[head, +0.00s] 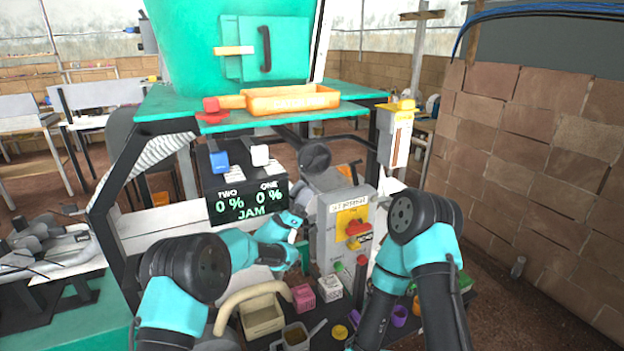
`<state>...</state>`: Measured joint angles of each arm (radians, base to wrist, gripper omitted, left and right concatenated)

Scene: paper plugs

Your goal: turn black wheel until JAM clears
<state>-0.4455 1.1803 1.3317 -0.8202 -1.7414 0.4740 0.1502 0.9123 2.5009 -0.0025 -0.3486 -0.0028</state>
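The display (248,203) on the machine reads "TWO 0 %", "ONE 0 %" and "JAM" in green. A dark round part (314,157) sits behind and right of the display; it may be the black wheel, but I cannot be sure. My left gripper (294,236) is in front of the machine, below the display's right side and left of the grey control box. It is small and partly covered by its own arm, so its fingers and any contact are unclear. My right arm bends down at the right, and its gripper does not show.
The grey control box (331,247) has a red and yellow switch (353,227). A yellow tray (293,99) sits on the green shelf (160,107). A beige bin (262,318), a pink block (303,297) and other small items crowd the low bench. A block wall (545,165) stands at the right.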

